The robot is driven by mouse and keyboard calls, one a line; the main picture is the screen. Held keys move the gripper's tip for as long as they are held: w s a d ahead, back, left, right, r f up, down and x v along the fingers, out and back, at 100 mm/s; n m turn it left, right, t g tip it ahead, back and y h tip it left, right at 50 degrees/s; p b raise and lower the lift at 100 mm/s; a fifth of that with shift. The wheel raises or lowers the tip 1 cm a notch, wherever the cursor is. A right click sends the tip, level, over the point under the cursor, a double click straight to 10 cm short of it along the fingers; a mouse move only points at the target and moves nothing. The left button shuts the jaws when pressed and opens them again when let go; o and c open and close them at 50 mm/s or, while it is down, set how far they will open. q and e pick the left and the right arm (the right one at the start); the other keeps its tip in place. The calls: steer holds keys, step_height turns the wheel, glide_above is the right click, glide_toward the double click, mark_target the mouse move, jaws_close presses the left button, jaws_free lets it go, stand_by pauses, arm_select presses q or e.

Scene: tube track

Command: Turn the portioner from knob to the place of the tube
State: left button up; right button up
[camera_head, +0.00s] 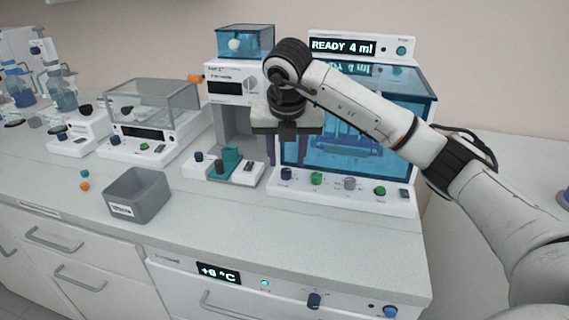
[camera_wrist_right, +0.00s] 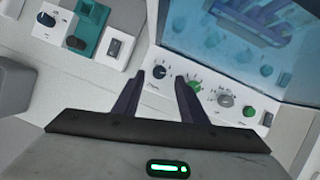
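A white machine with a blue clear case (camera_head: 410,100) and a display reading READY 4 ml stands at the back right; it looks like the portioner. Its front panel has a dark knob (camera_head: 286,174), a green knob (camera_head: 316,179), a grey knob (camera_head: 350,183) and another green knob. The dark knob also shows in the right wrist view (camera_wrist_right: 159,72). I cannot read which knob is marked from. My right gripper (camera_head: 287,158) is open and empty, above and in front of the panel's left end. In the right wrist view its fingers (camera_wrist_right: 157,92) appear near the dark and green knobs, apparently not touching. My left gripper is not in view.
A white unit with a teal holder (camera_head: 231,158) stands left of the machine, partly behind my right gripper. A grey bin (camera_head: 138,194) sits near the counter's front edge. A clear-lidded device (camera_head: 150,115) and flasks stand further left.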

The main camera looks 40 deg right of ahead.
mark_target(286, 170)
steer(key=x, duration=0.3)
steer(key=shift+w+f, duration=0.1)
steer(key=shift+f, duration=0.15)
steer(key=shift+w+d+f, duration=0.1)
steer(key=shift+f, duration=0.2)
steer(key=c, duration=0.9)
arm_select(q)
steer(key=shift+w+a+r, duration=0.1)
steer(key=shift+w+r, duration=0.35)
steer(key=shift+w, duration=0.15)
arm_select(e)
jaws_close()
